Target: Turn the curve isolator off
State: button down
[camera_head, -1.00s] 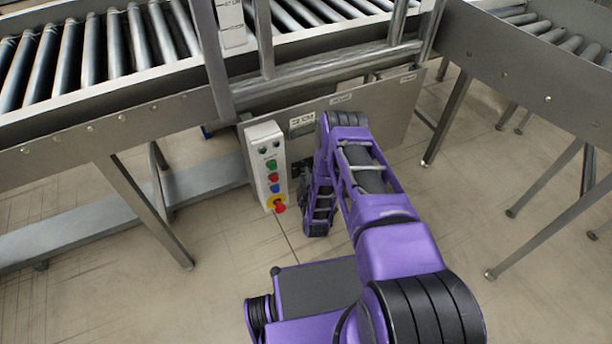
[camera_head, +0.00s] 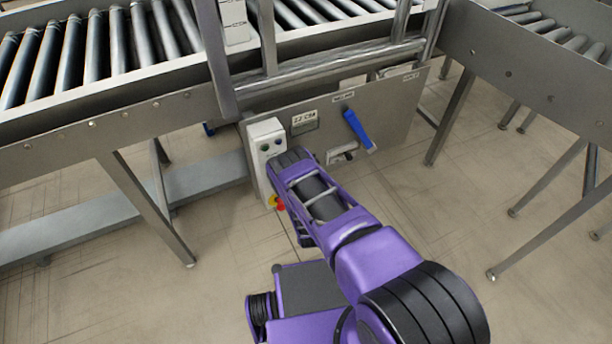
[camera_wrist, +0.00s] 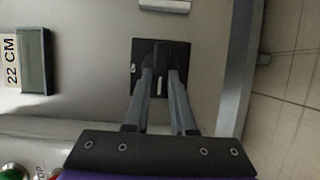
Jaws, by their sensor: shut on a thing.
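In the wrist view, my gripper (camera_wrist: 165,78) is at a black square plate (camera_wrist: 139,70) on the grey panel. Its two fingers are close together around a dark handle (camera_wrist: 160,50) standing out from that plate. The fingers partly cover the handle, so how it is turned is hard to read. No label naming this switch is readable. In the head view, my arm hides the gripper and the plate. A blue lever (camera_head: 357,130) shows tilted on the panel (camera_head: 388,120), right of my arm, apart from the gripper.
The control box (camera_head: 266,140) with buttons and a red knob (camera_head: 280,203) stands left of my arm, partly covered. A display labelled 22 CM (camera_wrist: 35,60) is on the panel. A pale fitting (camera_head: 342,153) sits beside my wrist. Conveyor legs (camera_head: 450,120) stand at the right.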

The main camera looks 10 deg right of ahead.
dwell(0.4)
jog(key=c, duration=0.7)
grip_release()
jog(key=shift+c, duration=0.2)
jog(key=shift+s, duration=0.1)
